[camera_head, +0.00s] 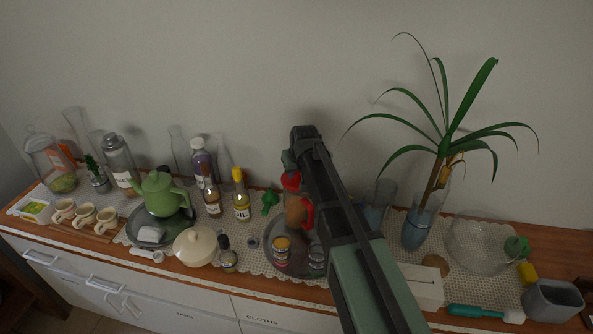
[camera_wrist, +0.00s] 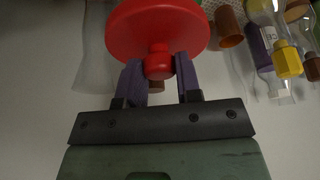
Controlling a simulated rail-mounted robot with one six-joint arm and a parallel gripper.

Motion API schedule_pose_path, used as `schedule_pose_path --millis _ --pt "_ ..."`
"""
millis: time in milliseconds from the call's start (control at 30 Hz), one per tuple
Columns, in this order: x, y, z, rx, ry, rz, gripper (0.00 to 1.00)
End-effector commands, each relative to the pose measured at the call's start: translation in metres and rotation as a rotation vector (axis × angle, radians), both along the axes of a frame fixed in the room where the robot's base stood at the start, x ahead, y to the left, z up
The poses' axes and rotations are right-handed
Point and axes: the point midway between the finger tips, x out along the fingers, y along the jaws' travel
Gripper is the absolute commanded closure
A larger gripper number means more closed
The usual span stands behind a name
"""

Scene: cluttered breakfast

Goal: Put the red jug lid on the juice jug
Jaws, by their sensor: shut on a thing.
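The red jug lid (camera_wrist: 155,25) fills the top middle of the wrist view, its round knob between my gripper's purple fingers (camera_wrist: 160,72). My gripper (camera_head: 291,163) is shut on that knob. In the head view the red lid (camera_head: 291,181) shows just below my gripper. The juice jug (camera_head: 296,211), orange-brown with a red handle, stands directly below the lid in that view, partly hidden by my arm. I cannot tell whether the lid touches the jug's rim. The jug's mouth is hidden in the wrist view.
Left are a green cactus-like item (camera_head: 270,201), an oil bottle (camera_head: 241,200) and a green teapot (camera_head: 160,194). The wall behind is bare.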

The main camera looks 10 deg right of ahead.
Motion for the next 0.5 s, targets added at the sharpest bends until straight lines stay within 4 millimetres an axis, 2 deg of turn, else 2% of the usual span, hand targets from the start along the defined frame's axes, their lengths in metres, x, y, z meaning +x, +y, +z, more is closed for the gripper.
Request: schedule_pose_path --millis 500 --pt "0.0 0.0 -0.0075 0.0 0.0 0.0 0.92"
